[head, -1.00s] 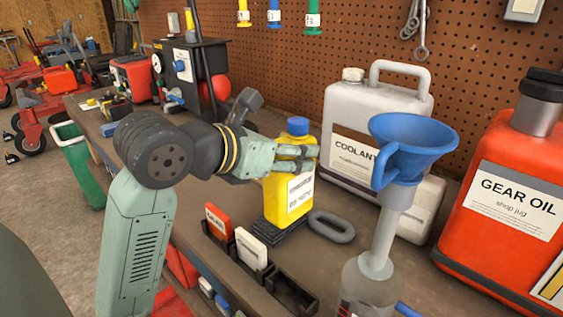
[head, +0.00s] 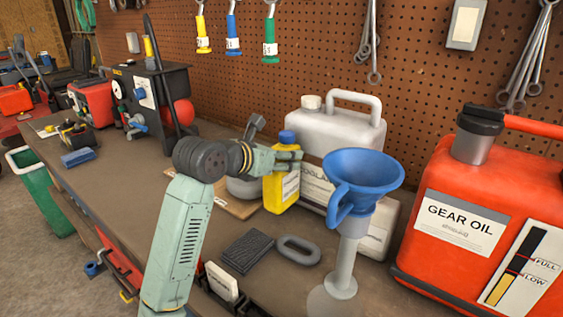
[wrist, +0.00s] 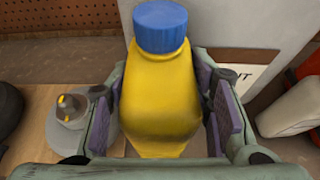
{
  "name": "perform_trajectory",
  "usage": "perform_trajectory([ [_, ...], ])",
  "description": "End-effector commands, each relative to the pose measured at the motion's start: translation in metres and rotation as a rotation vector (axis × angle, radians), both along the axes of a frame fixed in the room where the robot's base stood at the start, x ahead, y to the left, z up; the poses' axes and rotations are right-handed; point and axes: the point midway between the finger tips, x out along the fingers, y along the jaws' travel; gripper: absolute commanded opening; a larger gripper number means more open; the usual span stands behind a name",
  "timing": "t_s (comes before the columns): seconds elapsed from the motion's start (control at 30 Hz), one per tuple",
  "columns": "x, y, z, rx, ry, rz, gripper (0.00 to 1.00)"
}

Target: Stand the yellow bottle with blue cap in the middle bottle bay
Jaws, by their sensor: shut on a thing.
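The yellow bottle (head: 280,193) with a blue cap (head: 287,137) is upright in my gripper (head: 288,161), in front of the white coolant jug. In the wrist view, the bottle (wrist: 160,95) fills the space between my purple-padded fingers, cap at the top. I cannot tell whether its base touches the bench. A dark holder (head: 243,308) with a white block (head: 222,281) stands at the bottom, partly hidden by my arm. I cannot identify the middle bottle bay with certainty.
A bare black ribbed pad (head: 248,252) and a grey ring (head: 299,249) lie on the bench. A blue funnel (head: 362,180) stands right of the bottle, with a red gear oil jug (head: 450,190) beyond. A wooden board (head: 238,208) bears a grey round object (head: 243,188).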

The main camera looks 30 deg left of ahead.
Motion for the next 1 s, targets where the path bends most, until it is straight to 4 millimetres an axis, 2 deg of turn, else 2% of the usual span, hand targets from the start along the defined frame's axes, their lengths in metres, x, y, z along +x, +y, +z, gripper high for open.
perform_trajectory([
  [0.13,0.003,0.002,-0.002,-0.001,-0.006,0.002,0.00],
  [0.43,0.002,0.002,-0.031,0.001,-0.006,0.003,0.00],
  [0.87,0.002,0.001,-0.037,0.002,-0.006,0.002,0.00],
  [0.9,0.002,0.001,-0.039,0.000,0.000,0.001,0.47],
  [1.0,0.003,0.001,-0.038,-0.001,0.000,0.001,0.54],
])
